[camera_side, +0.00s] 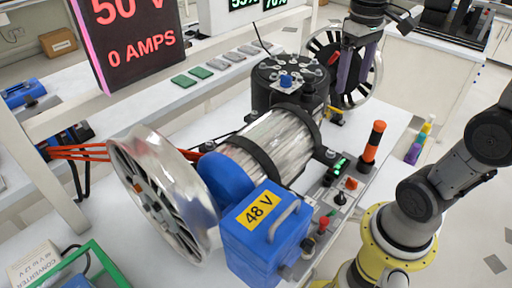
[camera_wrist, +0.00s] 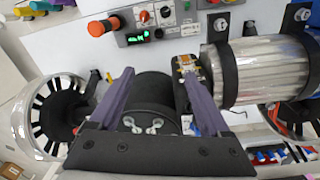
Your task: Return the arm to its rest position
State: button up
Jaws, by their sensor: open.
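My gripper (camera_side: 353,82) is at the top right of the side view, at the far end of the rig, in front of the far silver wheel (camera_side: 376,72). Its two purple fingers are spread with nothing between them. In the wrist view the fingers (camera_wrist: 159,76) frame a black round part (camera_wrist: 158,88) of the rig below or beyond them; whether they touch it I cannot tell. The black drum (camera_side: 277,88) with a blue knob stands left of my gripper in the side view.
A silver ribbed cylinder (camera_side: 268,143), a blue 48 V box (camera_side: 262,240) and a near wheel (camera_side: 150,190) fill the rig. An orange-and-black post (camera_side: 373,143) stands upright by the control strip. A display (camera_side: 128,40) stands at the back left. Floor shows at right.

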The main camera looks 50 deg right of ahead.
jog(key=s+a+f+n+t, duration=0.3)
jog(key=s+a+f+t, duration=0.2)
jog(key=s+a, duration=0.2)
jog(key=a, duration=0.2)
jog(key=shift+a+t, duration=0.3)
jog(key=shift+a, duration=0.05)
dwell(1.2)
